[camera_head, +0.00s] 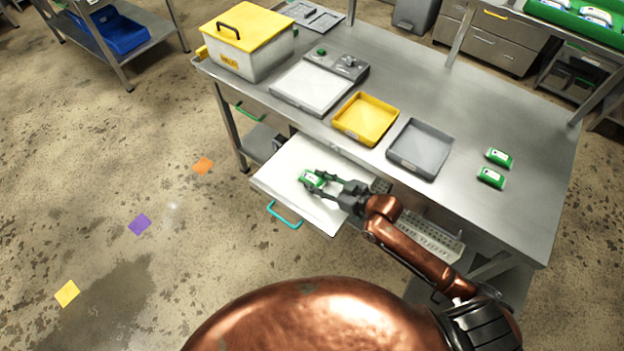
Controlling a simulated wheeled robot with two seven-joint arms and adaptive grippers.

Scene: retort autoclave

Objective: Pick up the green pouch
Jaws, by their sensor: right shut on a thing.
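A green pouch (312,179) with a white label is between the fingertips of my right gripper (316,182). The gripper is shut on it, over the white surface of the pulled-out drawer (283,181). I cannot tell whether the pouch touches the drawer. Two more green pouches, an upper one (499,158) and a lower one (490,178), lie on the right part of the metal table (540,190). My left gripper is not in view.
A yellow tray (366,119) and a grey tray (419,147) sit along the table's front edge. A scale-like device (308,88) and a yellow-lidded box (243,45) stand to their left. The drawer has a teal handle (284,216). The floor at left is open.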

